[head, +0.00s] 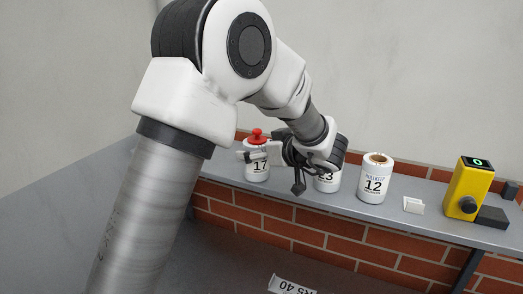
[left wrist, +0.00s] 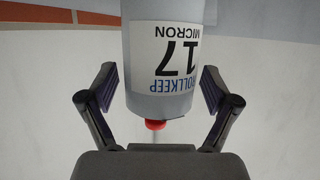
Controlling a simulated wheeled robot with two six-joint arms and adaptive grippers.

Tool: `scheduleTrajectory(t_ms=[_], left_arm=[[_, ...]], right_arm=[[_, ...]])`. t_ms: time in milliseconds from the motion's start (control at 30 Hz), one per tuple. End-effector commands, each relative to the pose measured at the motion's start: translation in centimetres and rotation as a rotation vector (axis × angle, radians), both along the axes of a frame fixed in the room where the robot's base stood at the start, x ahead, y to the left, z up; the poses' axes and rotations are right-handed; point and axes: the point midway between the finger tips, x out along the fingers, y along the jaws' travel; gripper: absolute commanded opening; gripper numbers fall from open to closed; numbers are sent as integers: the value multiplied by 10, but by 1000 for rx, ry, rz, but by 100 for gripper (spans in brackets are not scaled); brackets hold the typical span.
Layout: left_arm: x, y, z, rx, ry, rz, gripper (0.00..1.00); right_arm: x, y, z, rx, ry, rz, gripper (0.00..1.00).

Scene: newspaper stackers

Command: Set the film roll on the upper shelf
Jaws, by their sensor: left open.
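A white film roll marked 17 (head: 257,172) with a red knob on top stands upright on the grey shelf (head: 225,173). My left gripper (head: 270,170) is at this roll, its fingers spread. In the left wrist view the roll (left wrist: 165,50) appears upside down between the two open fingers (left wrist: 158,85), with a visible gap on each side. A second roll marked 23 (head: 327,183) is partly hidden behind my gripper. A third roll marked 12 (head: 375,180) stands to the right, with a brown core showing at its top.
A small white card (head: 413,205) and a yellow device with a green display (head: 468,187) stand farther right on the shelf. A brick wall (head: 330,235) runs below. A label reading RS 40 (head: 291,286) is at the bottom. My arm covers the left middle.

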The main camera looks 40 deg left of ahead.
Motion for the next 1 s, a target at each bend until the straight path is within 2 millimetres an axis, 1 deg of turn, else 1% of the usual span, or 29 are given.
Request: scheduleTrajectory(t_ms=[67, 167, 400, 533, 600, 700, 933, 1000], left_arm=[[0, -2, 5, 2, -1, -1, 88], [-1, -19, 9, 5, -3, -2, 88], [-6, -78, 30, 6, -7, -3, 88], [-8, -102, 39, 4, -5, -1, 88], [-9, -109, 42, 2, -2, 0, 88], [-9, -113, 44, 1, -1, -1, 88], [-9, -113, 44, 0, 0, 0, 88], [-9, -113, 48, 0, -1, 0, 88]], right_arm=[[0, 0, -1, 0, 0, 0, 88], [0, 0, -8, 0, 0, 0, 88], [0, 0, -24, 0, 0, 0, 88], [0, 0, -29, 0, 0, 0, 88], [0, 0, -29, 0, 0, 0, 88], [0, 0, -29, 0, 0, 0, 88], [0, 0, -29, 0, 0, 0, 88], [0, 0, -25, 0, 0, 0, 88]])
